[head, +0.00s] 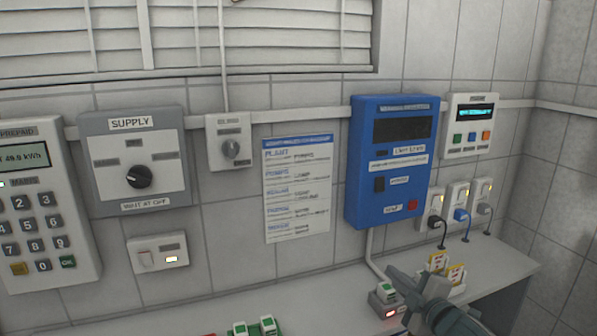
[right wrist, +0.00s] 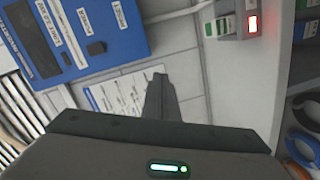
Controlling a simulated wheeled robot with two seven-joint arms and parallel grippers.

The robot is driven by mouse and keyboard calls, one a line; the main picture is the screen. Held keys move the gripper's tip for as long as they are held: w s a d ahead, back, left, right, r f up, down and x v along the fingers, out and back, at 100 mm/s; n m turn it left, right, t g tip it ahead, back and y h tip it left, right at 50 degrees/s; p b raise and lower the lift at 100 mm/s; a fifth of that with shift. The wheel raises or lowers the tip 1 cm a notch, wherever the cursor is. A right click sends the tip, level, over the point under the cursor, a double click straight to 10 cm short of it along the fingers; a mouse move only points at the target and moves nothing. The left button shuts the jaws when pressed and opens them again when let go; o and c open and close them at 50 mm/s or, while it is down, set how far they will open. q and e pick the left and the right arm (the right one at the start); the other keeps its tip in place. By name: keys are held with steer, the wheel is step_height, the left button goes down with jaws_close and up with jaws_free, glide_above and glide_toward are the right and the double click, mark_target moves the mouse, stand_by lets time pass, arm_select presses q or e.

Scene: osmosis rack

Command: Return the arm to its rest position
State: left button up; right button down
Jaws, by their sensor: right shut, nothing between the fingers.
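My right gripper (head: 398,276) is at the lower right of the head view, over the counter and in front of the wall. Its fingers are shut with nothing held. In the right wrist view the shut fingers (right wrist: 160,90) point toward the tiled wall and the paper sheet. My right forearm runs out of the bottom edge of the head view. My left arm and gripper are not in view.
A blue wall unit (head: 390,160) hangs above the gripper. A small grey box with a red light (head: 388,312) sits beside the gripper on the counter (head: 505,265). Yellow-and-white items (head: 456,273) stand just behind it. Plugs with cords (head: 461,215) are on the wall.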

steer(key=s+a+f+m+g+h, duration=0.3)
steer(key=s+f+m+g, duration=0.35)
steer(key=s+f, duration=1.3)
steer(key=s+d+f+m+g+h, duration=0.1)
steer(key=s+f+m+g, duration=0.3)
steer(key=s, duration=1)
steer(key=s+d+f+m+g, duration=0.15)
steer(key=s+f+m, duration=0.3)
steer(key=s, duration=0.95)
step_height(320, 180, down, 29)
steer(key=s+a+g, duration=0.1)
steer(key=g, duration=0.1)
steer(key=s+d+f, duration=0.3)
steer(key=s+f, duration=1.4)
steer(key=shift+s+n+g+h, duration=0.3)
steer(key=shift+s+n+g, duration=0.1)
